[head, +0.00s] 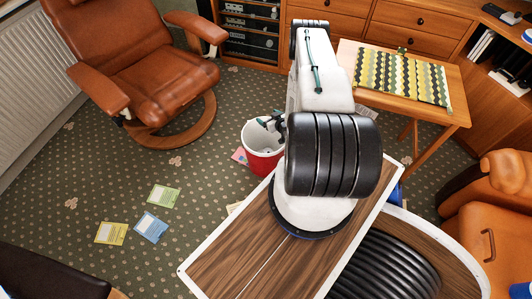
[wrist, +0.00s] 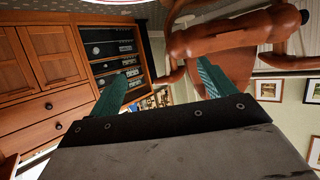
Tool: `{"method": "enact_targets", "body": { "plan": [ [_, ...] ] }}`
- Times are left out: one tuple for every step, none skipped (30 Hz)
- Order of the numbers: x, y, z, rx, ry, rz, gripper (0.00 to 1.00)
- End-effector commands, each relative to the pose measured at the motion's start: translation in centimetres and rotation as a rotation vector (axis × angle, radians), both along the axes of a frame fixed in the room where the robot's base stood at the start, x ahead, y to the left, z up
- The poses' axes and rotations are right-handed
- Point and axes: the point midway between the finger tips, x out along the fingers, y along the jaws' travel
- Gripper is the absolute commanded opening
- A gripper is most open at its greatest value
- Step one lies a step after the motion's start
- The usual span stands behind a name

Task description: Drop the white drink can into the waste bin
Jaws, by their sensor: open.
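The waste bin (head: 264,162) is red outside with a white inside. It stands on the carpet just beyond my base in the head view, partly hidden by my arm. My gripper (head: 268,123) is over the bin's opening in the head view. Its two green fingers are spread apart with nothing between them in the wrist view (wrist: 162,70). I do not see the white drink can in either view. Part of the bin's inside is hidden, so I cannot tell whether the can lies there.
A brown leather recliner (head: 150,65) stands at the back left. A wooden table (head: 446,112) with a patterned runner (head: 402,76) is at the right, near an orange armchair (head: 497,215). Several coloured cards (head: 151,227) lie on the carpet at the left, which is otherwise mostly clear.

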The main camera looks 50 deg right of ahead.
Motion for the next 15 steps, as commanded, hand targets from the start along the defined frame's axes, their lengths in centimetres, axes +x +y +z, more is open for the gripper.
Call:
{"method": "enact_targets", "body": {
  "plan": [
    [-1.0,0.1,0.4,0.002,0.001,-0.004,0.82],
    [-1.5,0.3,0.6,0.002,0.001,-0.004,0.82],
    [-2.1,0.4,0.8,0.002,0.002,-0.004,0.82],
    [-2.6,0.6,1.1,0.002,0.001,-0.003,0.82],
    [-3.0,0.7,1.3,0.002,0.000,-0.003,0.82],
    [-3.5,0.8,1.5,0.001,0.001,-0.004,0.82],
    [-3.9,0.9,1.6,0.001,0.001,-0.004,0.82],
    [-4.2,1.0,1.7,0.001,0.001,-0.004,0.82],
    [-4.5,1.1,1.9,0.002,0.002,-0.003,0.82],
    [-4.7,1.2,2.0,0.002,0.002,-0.002,0.82],
    [-4.9,1.3,2.0,0.002,0.001,-0.002,0.82],
    [-5.0,1.3,2.1,0.001,0.000,0.000,0.82],
    [-5.1,1.3,2.2,0.000,0.000,0.000,0.82],
    [-5.1,1.4,2.2,0.000,0.000,0.000,0.82],
    [-5.2,1.4,2.2,0.000,0.000,0.000,0.82]
  ]
}}
